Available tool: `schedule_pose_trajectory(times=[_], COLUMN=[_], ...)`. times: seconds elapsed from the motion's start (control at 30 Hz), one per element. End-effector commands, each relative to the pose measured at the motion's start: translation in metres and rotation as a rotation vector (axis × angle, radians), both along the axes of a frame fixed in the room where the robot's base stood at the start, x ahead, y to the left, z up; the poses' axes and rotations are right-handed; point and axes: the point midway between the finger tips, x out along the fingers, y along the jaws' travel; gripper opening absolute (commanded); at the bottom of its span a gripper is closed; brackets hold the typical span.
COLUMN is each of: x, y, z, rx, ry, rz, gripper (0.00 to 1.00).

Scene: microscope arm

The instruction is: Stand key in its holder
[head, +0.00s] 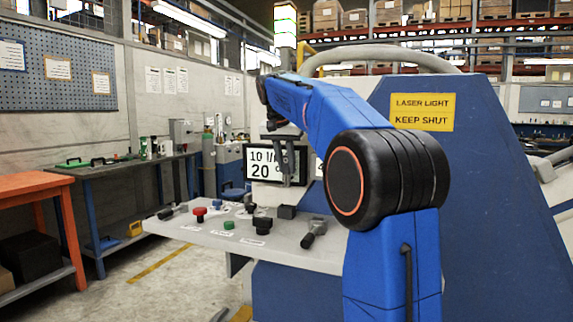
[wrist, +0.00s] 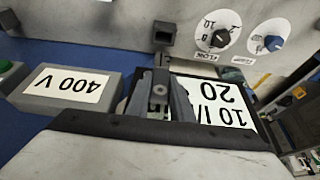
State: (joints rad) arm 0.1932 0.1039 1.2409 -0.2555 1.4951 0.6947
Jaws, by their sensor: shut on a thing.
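My gripper (head: 287,178) hangs fingers-down in front of the display panel, above the grey shelf, in the head view. In the wrist view my gripper (wrist: 159,105) is shut on a small grey piece, the key (wrist: 158,92), held between the two fingers. Its lower part is hidden or too small to make out. A black square block with an opening (wrist: 164,35) shows beyond the fingertips in the wrist view and may be the holder; I cannot tell for sure. The key is apart from it.
The grey shelf (head: 190,229) carries a red knob (head: 199,214), a green button (head: 229,224), several black knobs and a lever (head: 314,232). A display reading 10 and 20 (head: 259,162) stands behind my gripper. A blue housing (head: 480,170) is at the right.

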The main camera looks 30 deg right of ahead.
Motion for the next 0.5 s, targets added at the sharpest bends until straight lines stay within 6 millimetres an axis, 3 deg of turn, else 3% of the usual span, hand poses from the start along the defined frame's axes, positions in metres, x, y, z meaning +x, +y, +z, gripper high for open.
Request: schedule_pose_trajectory(times=[0.5], x=[0.0], y=[0.0], z=[-0.038], rx=[0.0], ry=[0.0], rz=[0.001], gripper=[0.0])
